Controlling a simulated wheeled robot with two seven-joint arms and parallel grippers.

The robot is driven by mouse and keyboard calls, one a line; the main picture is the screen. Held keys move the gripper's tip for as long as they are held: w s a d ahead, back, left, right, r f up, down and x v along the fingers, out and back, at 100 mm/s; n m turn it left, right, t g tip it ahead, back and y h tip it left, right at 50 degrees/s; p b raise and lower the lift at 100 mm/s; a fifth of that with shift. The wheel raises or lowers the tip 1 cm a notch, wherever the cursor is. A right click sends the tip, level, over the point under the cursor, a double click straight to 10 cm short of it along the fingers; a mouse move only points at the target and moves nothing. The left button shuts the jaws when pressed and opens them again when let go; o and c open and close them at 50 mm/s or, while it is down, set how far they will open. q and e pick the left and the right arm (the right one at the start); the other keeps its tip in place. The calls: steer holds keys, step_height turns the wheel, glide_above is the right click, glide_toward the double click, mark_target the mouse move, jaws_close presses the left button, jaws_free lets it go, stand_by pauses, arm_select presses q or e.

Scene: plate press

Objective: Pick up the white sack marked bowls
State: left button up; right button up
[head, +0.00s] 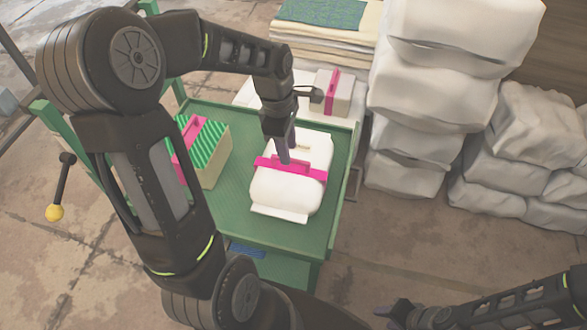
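A white sack (284,198) with a pink strap and raised pink handle (318,165) lies on the green tray table (240,215). No marking on it is readable, so I cannot tell whether it says bowls. My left gripper (284,158) points down over the sack, its fingertips at the pink handle. The fingers overlap in this view, so I cannot tell whether they are closed on the handle. The sack appears to rest on the tray. My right gripper (397,312) is low at the bottom edge, away from the sack, with its opening unclear.
A green-striped box (205,150) with a pink strap stands left of the sack on the tray. Another pink-strapped pale package (338,92) lies behind. Large white sacks (435,100) are stacked at the right, beside folded cloths (325,35).

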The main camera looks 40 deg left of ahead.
arm_select(q)
steer(key=shift+f, duration=0.2)
steer(key=f, duration=0.3)
steer(key=f+b, duration=0.1)
steer(key=f, duration=0.1)
steer(key=shift+w+d, duration=0.25)
steer(key=shift+w, duration=0.05)
steer(key=shift+c, duration=0.4)
jaws_close()
stand_by(1.1)
steer(key=shift+r, duration=0.1)
